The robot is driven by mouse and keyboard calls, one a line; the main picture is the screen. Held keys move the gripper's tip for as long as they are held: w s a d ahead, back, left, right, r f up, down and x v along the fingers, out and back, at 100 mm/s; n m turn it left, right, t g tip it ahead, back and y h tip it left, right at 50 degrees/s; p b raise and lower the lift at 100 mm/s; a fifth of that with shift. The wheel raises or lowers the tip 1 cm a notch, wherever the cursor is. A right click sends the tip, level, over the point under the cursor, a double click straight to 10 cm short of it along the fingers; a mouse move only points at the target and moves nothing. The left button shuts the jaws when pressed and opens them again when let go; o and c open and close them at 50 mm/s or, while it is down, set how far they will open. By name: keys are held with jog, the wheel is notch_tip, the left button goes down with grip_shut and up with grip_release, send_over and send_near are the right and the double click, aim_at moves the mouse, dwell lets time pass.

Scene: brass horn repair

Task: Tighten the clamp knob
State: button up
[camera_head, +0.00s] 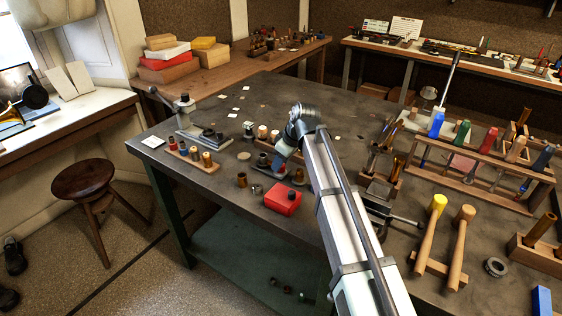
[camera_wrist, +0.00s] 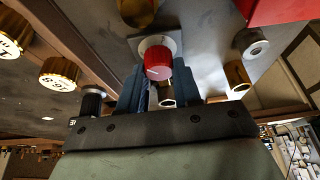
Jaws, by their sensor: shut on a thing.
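A red round knob (camera_wrist: 158,62) with a white mark on its face sits in front of a pale square plate (camera_wrist: 172,42) in the wrist view. I take it for the clamp knob. My gripper (camera_wrist: 158,78) has its two blue-grey fingers on either side of the red knob, shut on it. The knob is too small and covered to make out there.
A red box (camera_head: 283,198) stands close to my gripper on the dark workbench (camera_head: 225,218). Small brass cylinders (camera_head: 242,180) stand nearby. A wooden block with colored caps (camera_head: 194,157) and a metal stand (camera_head: 186,118) are to the left. Mallets (camera_head: 430,225) and a tool rack (camera_head: 485,165) fill the right.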

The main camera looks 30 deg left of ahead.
jog(key=shift+m, duration=0.4)
jog(key=shift+c, duration=0.2)
jog(key=shift+m+t, duration=1.1)
jog(key=shift+m, duration=1.4)
jog(key=o, duration=1.1)
jog(key=shift+c, duration=0.2)
jog(key=shift+s+r, duration=0.1)
jog(key=shift+r, duration=0.05)
jog(key=v, duration=1.3)
jog(key=shift+r, duration=0.35)
jog(key=shift+s+a, duration=0.1)
